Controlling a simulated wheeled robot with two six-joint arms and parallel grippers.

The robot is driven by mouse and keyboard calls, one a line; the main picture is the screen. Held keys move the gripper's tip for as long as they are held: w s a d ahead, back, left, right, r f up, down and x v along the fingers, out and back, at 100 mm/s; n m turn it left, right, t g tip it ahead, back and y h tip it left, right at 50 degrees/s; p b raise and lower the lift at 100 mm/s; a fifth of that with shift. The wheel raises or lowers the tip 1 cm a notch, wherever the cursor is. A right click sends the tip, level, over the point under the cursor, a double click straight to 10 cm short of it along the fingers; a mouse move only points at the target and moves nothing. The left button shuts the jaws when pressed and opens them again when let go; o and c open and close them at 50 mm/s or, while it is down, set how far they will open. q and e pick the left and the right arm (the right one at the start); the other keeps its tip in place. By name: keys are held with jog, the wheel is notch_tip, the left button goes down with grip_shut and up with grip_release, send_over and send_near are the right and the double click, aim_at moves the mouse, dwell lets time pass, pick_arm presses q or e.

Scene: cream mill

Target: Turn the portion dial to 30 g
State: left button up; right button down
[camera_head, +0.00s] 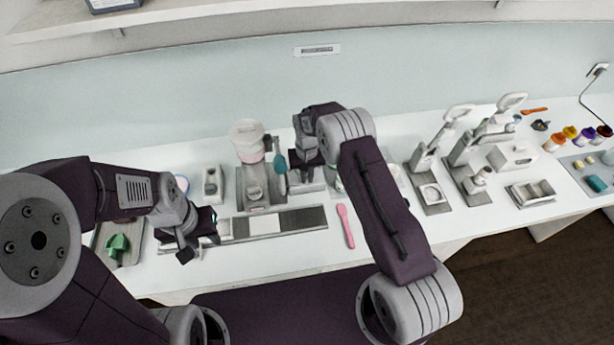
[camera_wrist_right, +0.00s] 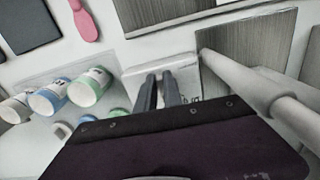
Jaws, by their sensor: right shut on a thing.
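A pale box (camera_wrist_right: 180,72) lies under my right gripper, with small dark marks beside the fingers in the wrist view. It also shows below that gripper in the head view (camera_head: 312,186). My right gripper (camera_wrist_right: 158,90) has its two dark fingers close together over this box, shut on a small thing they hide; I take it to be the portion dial. Its setting cannot be read. The cream mill (camera_head: 247,142) stands just left of my right gripper in the head view. My left gripper (camera_head: 200,247) is empty and appears open, near the counter's front edge.
A pink spatula (camera_head: 345,226) and a dark grated strip (camera_head: 300,219) lie in front. A tray with a green thing (camera_head: 117,245) is at left. Lever presses (camera_head: 428,165) stand at right. Several labelled jars (camera_wrist_right: 88,87) are left of the fingers in the wrist view.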

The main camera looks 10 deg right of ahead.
jog(key=m+b, duration=0.2)
jog(key=m, duration=0.1)
jog(key=shift+a+f, duration=0.1)
jog(key=shift+a, duration=0.15)
jog(key=m, duration=0.1)
jog(key=m+b, duration=0.1)
jog(key=shift+w+a+m, duration=0.1)
jog(key=shift+a+m, duration=0.1)
jog(key=shift+m, duration=0.2)
jog(key=shift+w+a+r+m+b, duration=0.1)
jog(key=shift+m+b, duration=0.25)
jog(key=shift+m, duration=0.35)
jog(key=shift+w+a+r+m+b, duration=0.1)
jog(key=shift+m+b, duration=0.25)
jog(key=shift+m, duration=0.35)
jog(key=c, duration=1.5)
grip_release()
jog(key=shift+s, duration=0.15)
